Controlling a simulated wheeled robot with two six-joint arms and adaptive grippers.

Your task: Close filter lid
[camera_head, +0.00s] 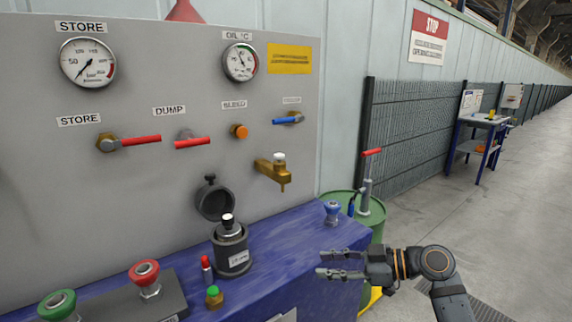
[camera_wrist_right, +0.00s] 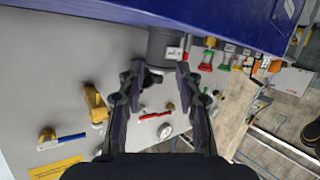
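The filter housing (camera_head: 232,257) is a dark grey cylinder with a white label, upright on the blue bench. Its round dark lid (camera_head: 213,200) stands raised behind the mouth, leaning toward the grey panel. My left gripper is out of view.
A brass tap (camera_head: 270,170) juts from the panel above right of the housing. A blue knob (camera_head: 331,212) sits at the bench's right end. A green drum (camera_head: 372,218) stands beyond.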

